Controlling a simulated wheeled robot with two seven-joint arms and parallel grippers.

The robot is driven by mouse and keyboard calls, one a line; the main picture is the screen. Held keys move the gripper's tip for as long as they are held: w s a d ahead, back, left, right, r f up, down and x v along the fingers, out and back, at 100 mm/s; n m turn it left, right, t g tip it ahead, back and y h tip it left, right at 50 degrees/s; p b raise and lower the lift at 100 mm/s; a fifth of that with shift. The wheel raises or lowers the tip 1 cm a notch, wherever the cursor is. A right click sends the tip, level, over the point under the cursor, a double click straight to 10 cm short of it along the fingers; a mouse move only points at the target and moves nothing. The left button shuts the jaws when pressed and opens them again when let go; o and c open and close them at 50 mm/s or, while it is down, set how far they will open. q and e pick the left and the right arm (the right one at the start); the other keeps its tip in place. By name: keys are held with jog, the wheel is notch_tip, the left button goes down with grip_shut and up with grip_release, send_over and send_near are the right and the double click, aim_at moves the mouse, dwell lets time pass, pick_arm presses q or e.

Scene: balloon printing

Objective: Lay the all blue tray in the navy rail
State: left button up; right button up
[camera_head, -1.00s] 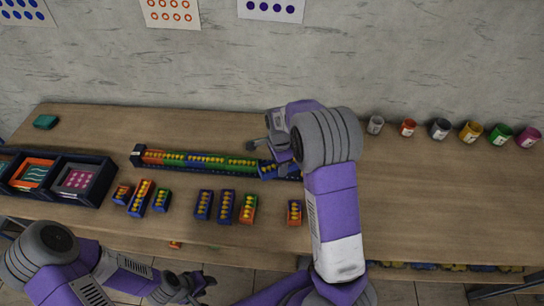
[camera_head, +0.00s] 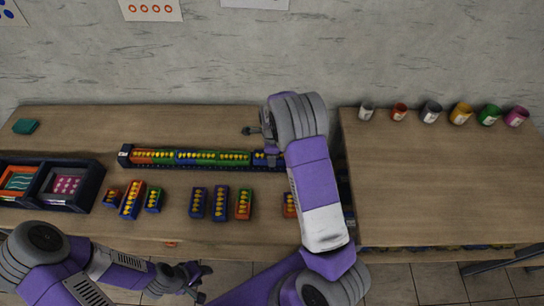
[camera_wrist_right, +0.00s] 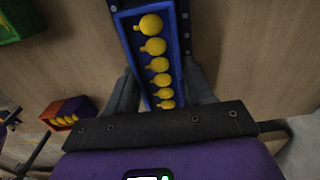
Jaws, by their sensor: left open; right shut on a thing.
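The navy rail (camera_head: 200,168) lies along the table with a row of coloured trays in it. My right gripper (camera_wrist_right: 163,88) is shut on a blue tray (camera_wrist_right: 183,63) holding a line of yellow balloons; every wall I see of it is blue. In the head view this blue tray (camera_head: 261,159) lines up with the row at the rail's right end, partly hidden by my arm. In the right wrist view the rail (camera_wrist_right: 186,12) shows along the tray's right side; I cannot tell whether the tray is fully seated. My left gripper (camera_head: 196,281) is open and empty below the table's front edge.
Several loose trays stand in front of the rail, including an orange-and-blue one (camera_head: 290,204) near my right arm. A dark divided box (camera_head: 92,187) is at left. Paint cups (camera_head: 431,111) line the right table's back. A gap separates the two tables.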

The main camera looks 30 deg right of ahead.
jog(key=shift+w+f, duration=0.1)
jog(key=shift+f, duration=0.35)
jog(key=shift+f, duration=0.15)
jog(key=o, duration=1.2)
notch_tip(320, 180, up, 12)
jog(key=shift+r+p, duration=0.2)
jog(key=shift+p, duration=0.55)
